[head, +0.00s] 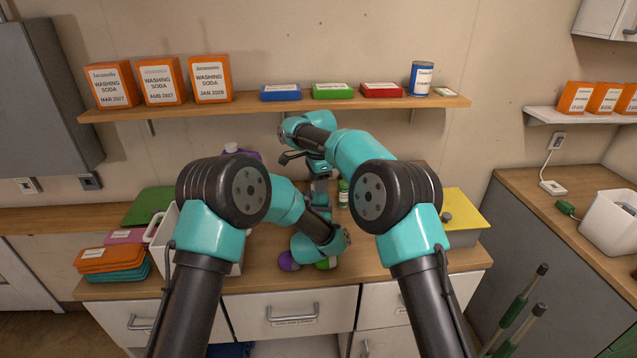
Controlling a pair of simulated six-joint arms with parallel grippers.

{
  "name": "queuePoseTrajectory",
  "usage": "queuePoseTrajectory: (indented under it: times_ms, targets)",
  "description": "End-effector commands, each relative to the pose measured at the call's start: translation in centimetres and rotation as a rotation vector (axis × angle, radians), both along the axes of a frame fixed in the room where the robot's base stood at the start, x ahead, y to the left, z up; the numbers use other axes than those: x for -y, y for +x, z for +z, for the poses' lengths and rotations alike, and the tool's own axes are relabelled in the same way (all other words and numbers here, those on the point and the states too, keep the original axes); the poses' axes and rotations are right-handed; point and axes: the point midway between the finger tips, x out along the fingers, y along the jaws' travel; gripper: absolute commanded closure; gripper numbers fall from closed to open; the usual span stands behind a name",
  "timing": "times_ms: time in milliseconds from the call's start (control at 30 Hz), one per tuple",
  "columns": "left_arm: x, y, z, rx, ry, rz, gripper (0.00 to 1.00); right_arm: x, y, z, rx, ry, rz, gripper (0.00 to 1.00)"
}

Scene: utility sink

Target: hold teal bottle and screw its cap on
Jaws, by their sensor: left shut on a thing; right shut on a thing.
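A small teal body, apparently the teal bottle (320,198), shows in the head view in the middle of the counter, mostly covered by my grippers. My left gripper (319,207) reaches in from the front and is shut on it at its lower part. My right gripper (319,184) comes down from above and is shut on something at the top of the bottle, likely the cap. The cap is hidden between the fingers, so I cannot tell how it sits on the bottle.
A small green bottle (343,194) stands just right of the grippers. Purple (288,262) and green (327,263) round items lie near the front edge. A purple bottle (240,153) stands behind my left arm. A yellow-topped box (467,212) is at right. The shelf (300,103) hangs above.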

Motion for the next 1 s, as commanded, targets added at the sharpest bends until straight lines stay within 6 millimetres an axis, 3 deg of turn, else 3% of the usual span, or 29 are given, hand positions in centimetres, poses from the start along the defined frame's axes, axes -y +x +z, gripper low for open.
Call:
queuePoseTrajectory:
  times_ms: [100,133,367,667,1000]
  targets:
    - [0.0,0.0,0.1,0.001,0.0,0.0,0.97,0.0,0.0,0.0,0.001,0.0,0.006,0.9]
    - [0.0,0.0,0.0,0.001,0.0,0.0,0.97,0.0,0.0,0.0,0.001,0.0,0.007,0.59]
    - [0.0,0.0,0.0,0.001,0.0,0.0,0.97,0.0,0.0,0.0,0.001,0.0,0.008,0.37]
    - [0.0,0.0,0.0,0.001,0.0,0.0,0.97,0.0,0.0,0.2,0.001,0.0,0.009,0.36]
    - [0.0,0.0,0.0,0.001,0.0,0.0,0.97,-0.1,0.0,3.7,0.003,0.001,0.01,0.36]
